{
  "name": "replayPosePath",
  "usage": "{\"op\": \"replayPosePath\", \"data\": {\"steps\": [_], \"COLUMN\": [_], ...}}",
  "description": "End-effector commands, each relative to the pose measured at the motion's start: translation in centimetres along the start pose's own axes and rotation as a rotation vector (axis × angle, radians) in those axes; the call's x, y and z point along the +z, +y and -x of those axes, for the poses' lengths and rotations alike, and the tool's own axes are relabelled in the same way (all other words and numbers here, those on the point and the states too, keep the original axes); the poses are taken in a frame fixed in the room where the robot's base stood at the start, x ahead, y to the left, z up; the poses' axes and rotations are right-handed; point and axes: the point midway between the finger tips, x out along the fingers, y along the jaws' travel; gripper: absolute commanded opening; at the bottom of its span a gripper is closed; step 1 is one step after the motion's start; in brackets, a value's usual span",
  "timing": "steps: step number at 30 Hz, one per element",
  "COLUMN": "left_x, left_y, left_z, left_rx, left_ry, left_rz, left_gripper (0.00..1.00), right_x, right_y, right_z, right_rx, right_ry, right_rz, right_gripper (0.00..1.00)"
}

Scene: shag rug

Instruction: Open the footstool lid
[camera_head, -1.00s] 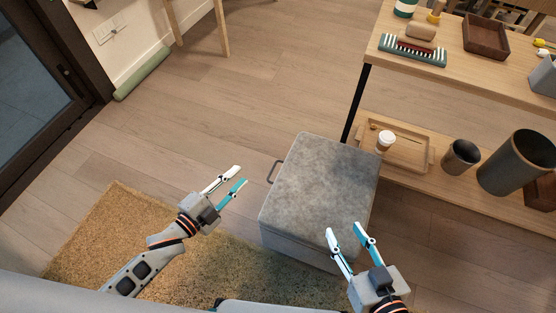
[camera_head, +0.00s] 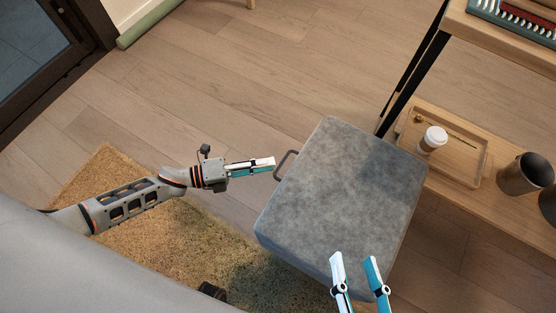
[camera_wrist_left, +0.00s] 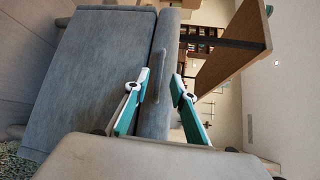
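The grey fabric footstool (camera_head: 345,205) stands on the floor at the rug's edge, its lid flat and shut. A dark loop handle (camera_head: 284,165) sticks out from its left side. My left gripper (camera_head: 272,164) points right at the handle, with its tips just short of it or at it; contact cannot be told. In the left wrist view its fingers (camera_wrist_left: 162,78) are apart, with the footstool's grey lid edge (camera_wrist_left: 163,40) showing between them. My right gripper (camera_head: 353,257) is open and empty over the footstool's front edge.
A tan shag rug (camera_head: 130,225) lies under my left arm. A wooden shelf unit stands right of the footstool; its lower shelf holds a tray (camera_head: 465,170), a white-lidded cup (camera_head: 432,139) and dark pots (camera_head: 525,173). The floor behind the footstool is clear.

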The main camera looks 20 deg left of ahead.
Motion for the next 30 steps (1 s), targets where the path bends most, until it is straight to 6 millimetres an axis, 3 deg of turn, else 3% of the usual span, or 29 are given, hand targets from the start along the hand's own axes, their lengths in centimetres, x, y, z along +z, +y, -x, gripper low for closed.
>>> {"op": "replayPosePath", "data": {"steps": [7,18,19,21,22,30], "left_x": [-0.2,-0.1,-0.1,-0.1,-0.1,0.0], "left_y": [0.2,0.1,0.1,0.1,0.1,-0.1], "left_z": [-3.1,-3.9,-3.9,-3.9,-3.9,-3.8], "left_rx": [0.001,0.002,0.002,0.002,0.002,0.003], "left_ry": [0.001,0.000,0.000,0.000,0.000,0.000], "left_rz": [0.005,0.003,0.003,0.003,0.003,0.000], "left_gripper": [0.25,0.25,0.22,0.04,0.00,0.00], "right_x": [0.5,0.4,0.4,0.4,0.4,0.1], "right_y": [-0.4,-0.5,-0.5,-0.5,-0.5,-0.5], "right_z": [-0.1,-0.1,-0.1,-0.1,-0.1,-0.1], "right_rx": [-0.004,-0.005,-0.005,-0.005,-0.005,-0.006], "right_ry": [0.000,0.005,0.005,0.005,0.005,0.009], "right_rz": [-0.049,-0.060,-0.060,-0.060,-0.060,-0.054], "right_gripper": [0.40,0.40,0.40,0.40,0.40,0.40]}}
